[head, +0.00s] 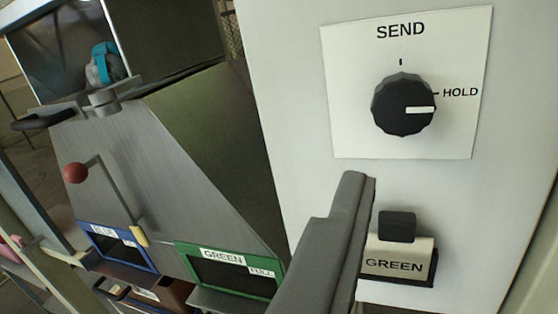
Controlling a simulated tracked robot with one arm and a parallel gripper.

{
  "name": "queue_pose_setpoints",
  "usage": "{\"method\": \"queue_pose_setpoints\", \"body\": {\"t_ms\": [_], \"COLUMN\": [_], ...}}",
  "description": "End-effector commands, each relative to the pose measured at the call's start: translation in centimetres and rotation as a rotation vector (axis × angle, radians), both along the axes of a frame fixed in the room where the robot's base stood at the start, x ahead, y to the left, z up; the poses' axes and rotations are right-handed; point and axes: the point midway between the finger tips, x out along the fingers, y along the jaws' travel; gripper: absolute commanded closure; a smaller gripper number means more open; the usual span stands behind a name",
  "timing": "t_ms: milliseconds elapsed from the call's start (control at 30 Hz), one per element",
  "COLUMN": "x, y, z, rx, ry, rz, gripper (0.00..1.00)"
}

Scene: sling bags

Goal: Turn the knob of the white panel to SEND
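The white panel (350,125) is at the upper right on a pale wall. Its black ridged knob (390,104) has a white pointer line aimed right, towards the HOLD mark and slightly below its tick. The SEND label (400,31) and its tick are above the knob. My gripper (345,200) reaches up from the bottom centre as a dark grey shape, with its tip below and left of the knob, apart from it in the picture. No gap between fingers shows, so its opening is unclear. Nothing is visibly held.
A black button or lever (397,226) above a GREEN label (394,265) sits below the panel, right of my gripper. At left are a metal chute (165,150), a red ball-ended lever (76,173), a blue-framed slot (118,249) and a green-framed slot (188,250).

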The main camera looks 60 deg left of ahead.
Motion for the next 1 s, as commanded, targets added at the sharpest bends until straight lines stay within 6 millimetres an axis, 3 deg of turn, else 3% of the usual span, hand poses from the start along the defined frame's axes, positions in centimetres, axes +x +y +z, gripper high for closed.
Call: {"method": "queue_pose_setpoints", "body": {"t_ms": [100, 267, 1000], "x": [-1.0, -0.8, 7.9], "y": [0.5, 1.4, 7.5], "z": [-0.5, -0.7, -0.8], "rx": [0.05, 0.065, 0.062], "ry": [0.025, 0.031, 0.031], "rz": [0.052, 0.074, 0.069], "gripper": [0.41, 0.41, 0.41]}}
